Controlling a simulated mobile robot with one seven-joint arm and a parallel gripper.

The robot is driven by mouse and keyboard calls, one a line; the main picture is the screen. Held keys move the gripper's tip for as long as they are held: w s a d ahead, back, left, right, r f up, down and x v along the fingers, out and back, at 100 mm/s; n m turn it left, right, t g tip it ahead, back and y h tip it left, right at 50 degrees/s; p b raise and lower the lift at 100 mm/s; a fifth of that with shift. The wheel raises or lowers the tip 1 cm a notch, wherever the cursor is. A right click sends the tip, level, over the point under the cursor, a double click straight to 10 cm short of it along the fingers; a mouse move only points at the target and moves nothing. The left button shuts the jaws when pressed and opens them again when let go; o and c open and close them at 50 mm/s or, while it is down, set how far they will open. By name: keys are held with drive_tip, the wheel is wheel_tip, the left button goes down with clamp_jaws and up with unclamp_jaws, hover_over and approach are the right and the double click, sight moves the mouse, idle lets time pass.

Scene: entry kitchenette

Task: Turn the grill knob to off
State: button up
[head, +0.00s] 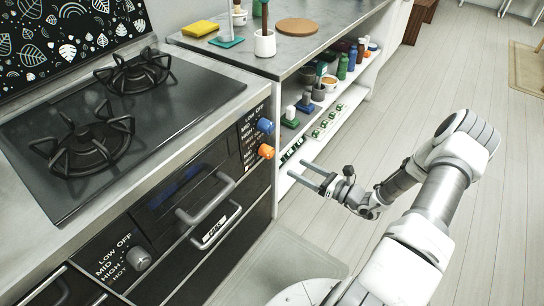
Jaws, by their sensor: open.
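Three knobs show on the dark front of the cooker: a blue knob (265,126), an orange knob (266,151) just below it, and a grey knob (139,258) at the lower left. Printed words such as OFF, LOW, MID, HIGH and HOT stand beside them. I cannot tell from the print which one is the grill knob. My gripper (297,169) is open and empty, its two fingers pointing left toward the cooker's right end. It appears in the picture to the right of and a little below the orange knob, touching no knob.
Two handles, a grey bar (206,200) and a labelled lower one (216,230), stick out of the cooker front. The hob (118,110) has black pan supports. Open shelves (325,125) with bottles and small items stand beyond my gripper.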

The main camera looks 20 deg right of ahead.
sight(272, 155)
drive_tip(key=b+x, duration=0.2)
drive_tip(key=x, duration=0.9)
drive_tip(key=shift+w+a, duration=0.2)
clamp_jaws()
